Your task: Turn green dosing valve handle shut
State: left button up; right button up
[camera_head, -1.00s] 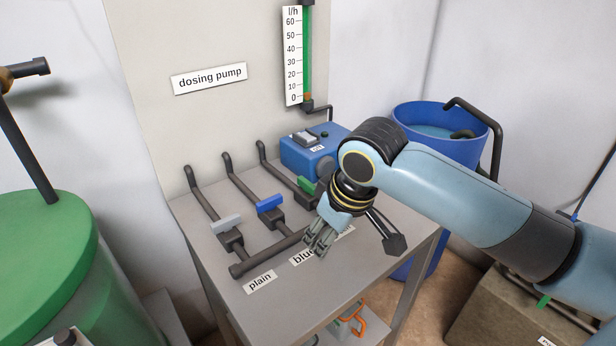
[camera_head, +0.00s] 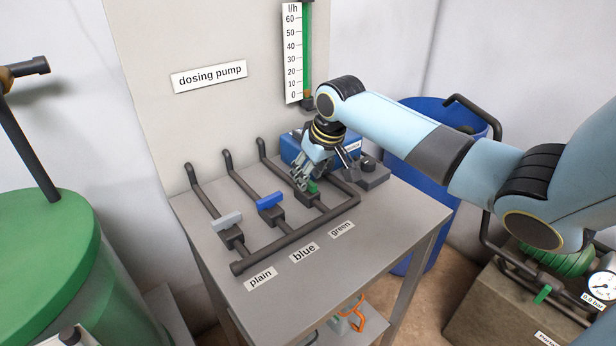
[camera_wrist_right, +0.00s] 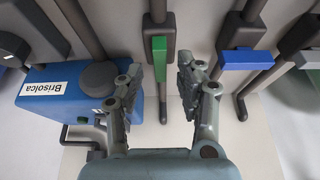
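The green dosing valve handle (camera_head: 313,188) is on the rightmost of three valves, above the "green" label. It is partly hidden by my right gripper (camera_head: 303,181) in the head view. In the right wrist view the green handle (camera_wrist_right: 159,58) lies along its pipe. My right gripper (camera_wrist_right: 160,78) is open there, one finger on each side of the handle's near end, with visible gaps on both sides. Its height above the handle is hard to tell. My left gripper is not in view.
The blue handle (camera_head: 270,202) and grey handle (camera_head: 227,222) lie across their pipes left of the green one. A blue pump box (camera_wrist_right: 65,92) stands beside my gripper. A manifold pipe (camera_head: 290,241) runs in front of the valves. The bench's front is clear.

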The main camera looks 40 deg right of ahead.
jog(key=shift+x, duration=0.75)
grip_shut()
